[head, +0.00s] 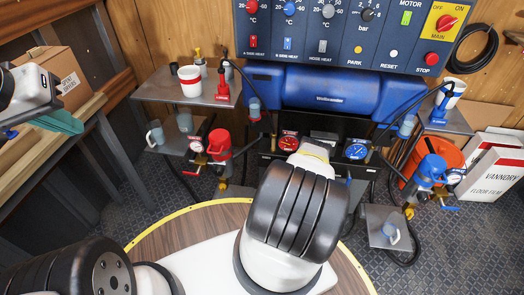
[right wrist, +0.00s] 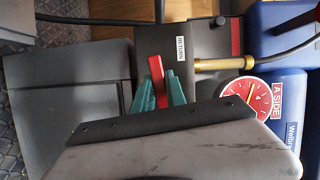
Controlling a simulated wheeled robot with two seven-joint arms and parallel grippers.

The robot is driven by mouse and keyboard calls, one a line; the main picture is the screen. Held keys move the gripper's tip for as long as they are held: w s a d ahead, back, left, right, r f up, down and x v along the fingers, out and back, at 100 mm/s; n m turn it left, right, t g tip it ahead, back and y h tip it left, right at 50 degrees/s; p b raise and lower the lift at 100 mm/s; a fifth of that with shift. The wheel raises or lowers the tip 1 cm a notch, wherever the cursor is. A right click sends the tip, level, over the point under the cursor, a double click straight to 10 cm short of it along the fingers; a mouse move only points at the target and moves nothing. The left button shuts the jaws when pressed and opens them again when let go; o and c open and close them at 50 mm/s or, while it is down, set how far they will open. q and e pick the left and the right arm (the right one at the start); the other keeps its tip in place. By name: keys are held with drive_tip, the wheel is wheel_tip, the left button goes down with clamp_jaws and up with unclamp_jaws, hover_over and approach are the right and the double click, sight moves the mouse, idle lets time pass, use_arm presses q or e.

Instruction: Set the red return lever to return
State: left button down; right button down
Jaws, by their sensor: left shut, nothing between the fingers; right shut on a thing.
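The red return lever (right wrist: 156,70) shows in the right wrist view, close to a white label reading RETURN (right wrist: 180,45) on a dark box. My right gripper (right wrist: 158,82) has its teal fingers on both sides of the lever and is shut on it. In the head view my right arm covers that gripper and the lever. My left gripper (head: 58,122) is at the left edge of the head view, shut and empty, near the wooden shelf.
A brass fitting (right wrist: 218,64) and a red A SIDE gauge (right wrist: 250,96) sit right of the lever. The control panel (head: 350,35) and blue tank (head: 330,90) are at the back. A cardboard box (head: 58,75) is at left.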

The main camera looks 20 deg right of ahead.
drive_tip(key=shift+r+m+t, duration=0.3)
drive_tip(key=shift+m, duration=0.4)
drive_tip(key=c, duration=1.4)
unclamp_jaws()
drive_tip(key=shift+o, duration=0.2)
drive_tip(key=shift+s, duration=0.1)
drive_tip(key=v, duration=0.7)
drive_tip(key=shift+s, duration=0.25)
drive_tip(key=shift+s, duration=0.1)
